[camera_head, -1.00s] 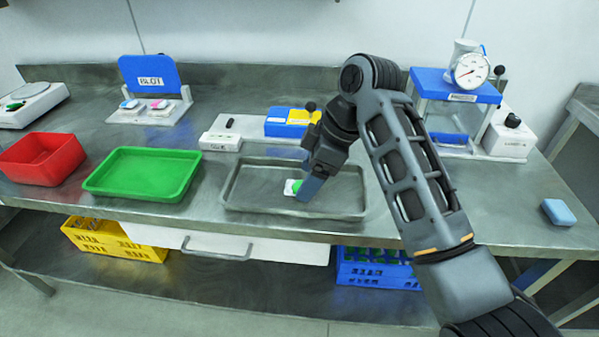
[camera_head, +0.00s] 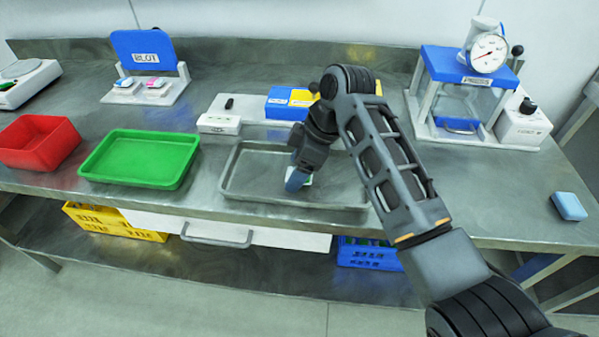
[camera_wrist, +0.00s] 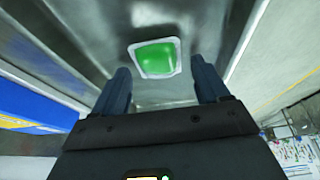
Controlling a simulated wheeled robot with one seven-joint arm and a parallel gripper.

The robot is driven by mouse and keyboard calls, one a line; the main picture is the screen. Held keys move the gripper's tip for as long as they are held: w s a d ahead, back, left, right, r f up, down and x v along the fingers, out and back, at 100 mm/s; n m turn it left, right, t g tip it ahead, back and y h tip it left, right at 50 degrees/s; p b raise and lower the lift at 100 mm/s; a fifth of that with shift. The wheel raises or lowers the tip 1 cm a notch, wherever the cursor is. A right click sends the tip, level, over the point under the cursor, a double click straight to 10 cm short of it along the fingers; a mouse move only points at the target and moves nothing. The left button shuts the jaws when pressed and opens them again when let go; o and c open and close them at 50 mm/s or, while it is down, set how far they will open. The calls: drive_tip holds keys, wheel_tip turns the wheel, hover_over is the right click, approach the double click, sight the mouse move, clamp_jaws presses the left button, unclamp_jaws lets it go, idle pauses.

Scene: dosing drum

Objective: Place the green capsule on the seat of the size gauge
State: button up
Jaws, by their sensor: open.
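The green capsule (camera_wrist: 157,58), a green pad in a squarish white surround, lies on the floor of a grey metal tray (camera_head: 232,187). In the head view my gripper (camera_head: 297,180) is low over the tray and hides most of the capsule. In the wrist view my gripper (camera_wrist: 163,75) is open and empty, with the capsule ahead of and between its fingertips, apart from both. No readable label names the size gauge; a small white slotted block (camera_head: 219,124) stands behind the tray, but I cannot tell whether it is the gauge.
A green tray (camera_head: 140,180) and a red bin (camera_head: 40,158) stand to the left. Blue and yellow blocks (camera_head: 280,105) stand behind the tray. A blue-topped dial press (camera_head: 450,65) and a white box (camera_head: 523,127) are at the right. The right front bench is clear except for a blue block (camera_head: 569,206).

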drive_tip(key=shift+f, duration=0.2)
drive_tip(key=c, duration=1.2)
drive_tip(key=shift+r, duration=0.1)
drive_tip(key=shift+r, duration=0.55)
wheel_tip(320, 180, up, 3)
drive_tip(key=shift+f+b, duration=0.15)
drive_tip(key=shift+b, duration=0.25)
drive_tip(key=s+d+r+p, duration=0.2)
drive_tip(key=s+d+r, duration=0.4)
drive_tip(key=d, duration=0.3)
drive_tip(key=shift+s+d+r+p, duration=0.15)
drive_tip(key=shift+d+r+p, duration=0.2)
drive_tip(key=shift+r, duration=0.25)
